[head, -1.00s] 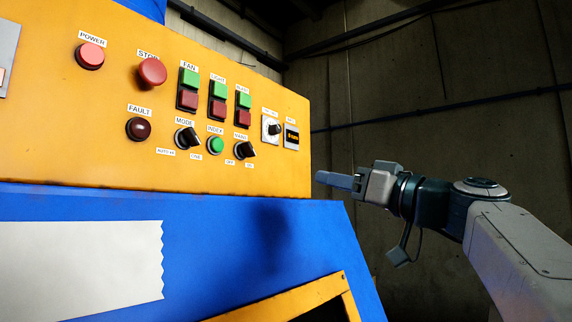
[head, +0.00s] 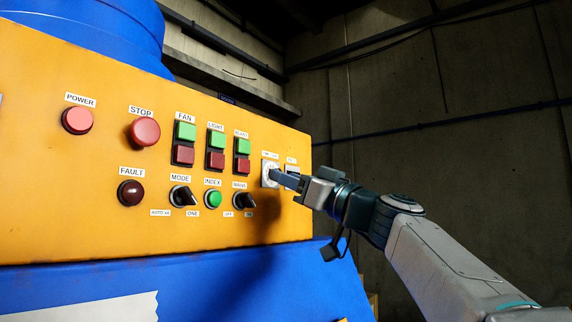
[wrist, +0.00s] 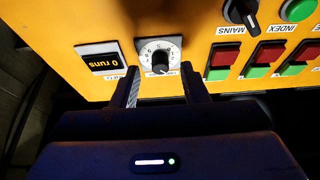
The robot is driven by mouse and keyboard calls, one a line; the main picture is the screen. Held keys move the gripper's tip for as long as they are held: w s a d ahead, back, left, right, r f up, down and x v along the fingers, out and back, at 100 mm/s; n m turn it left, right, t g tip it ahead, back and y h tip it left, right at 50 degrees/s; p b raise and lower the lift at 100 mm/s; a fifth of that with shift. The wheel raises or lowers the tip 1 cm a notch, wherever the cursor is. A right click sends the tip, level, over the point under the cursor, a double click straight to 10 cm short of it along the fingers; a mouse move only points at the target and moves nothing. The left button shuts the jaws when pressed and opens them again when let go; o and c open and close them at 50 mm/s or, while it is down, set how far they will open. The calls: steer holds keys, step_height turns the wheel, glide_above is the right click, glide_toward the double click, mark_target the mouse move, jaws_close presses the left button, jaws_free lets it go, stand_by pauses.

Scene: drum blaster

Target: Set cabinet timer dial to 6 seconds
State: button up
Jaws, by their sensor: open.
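The timer dial is a black knob on a white square plate with a ring of numbers; it shows upside down in the wrist view (wrist: 159,58). In the head view its plate (head: 269,172) is at the right end of the yellow panel, and my gripper partly covers it. My gripper (head: 281,178) is at the panel in front of the dial. In the wrist view its two fingers (wrist: 163,90) are apart, one on each side of the knob, with nothing held. The numbers are too small to read surely. Whether the fingertips touch the plate cannot be told.
A counter display (wrist: 104,61) reading "0 runs" sits beside the dial. Green and red fan, light and blast buttons (head: 242,155) are left of it, with the mains switch (head: 244,200) below them. The red stop button (head: 144,132) is further left. Right of the panel is open.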

steer(key=shift+x, duration=0.8)
steer(key=shift+c, duration=0.2)
jaws_close()
steer(key=shift+s+f+m, duration=0.1)
steer(key=shift+m, duration=0.4)
steer(key=m+h+p, duration=0.1)
steer(key=m+h, duration=0.2)
steer(key=m, duration=0.4)
steer(key=m+t+h+p, duration=0.1)
steer(key=m+h+p, duration=0.1)
steer(key=m, duration=0.5)
steer(key=r+m+t+h+p, duration=0.1)
steer(key=m+h, duration=0.2)
steer(key=m, duration=0.4)
steer(key=shift+s+a+h+p, duration=0.3)
steer(key=shift+s, duration=0.05)
